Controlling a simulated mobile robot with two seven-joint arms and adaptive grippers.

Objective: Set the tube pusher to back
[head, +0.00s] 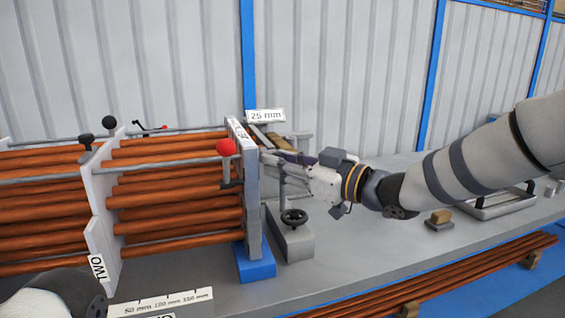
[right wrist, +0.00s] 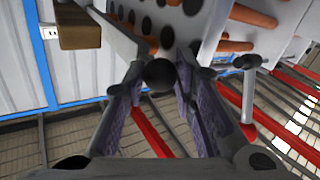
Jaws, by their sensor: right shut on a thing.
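The tube bundle (head: 170,205) has rows of copper tubes running into an upright end plate (head: 248,190). My right gripper (head: 268,158) reaches in from the right to the far side of this plate, below the "25 mm" sign (head: 266,116). In the right wrist view its fingers (right wrist: 162,80) are closed around a black ball knob (right wrist: 160,73), in front of the plate with tube holes (right wrist: 150,22). I cannot tell for sure that this knob belongs to the tube pusher. In the head view the fingers hide it. My left gripper is out of view.
A red ball knob (head: 226,147) on a lever stands before the end plate. Another black ball knob (head: 109,122) is at the far left. A black handwheel (head: 294,217) sits below my right gripper. A small wooden block (head: 441,216) lies on the grey bench (head: 380,240).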

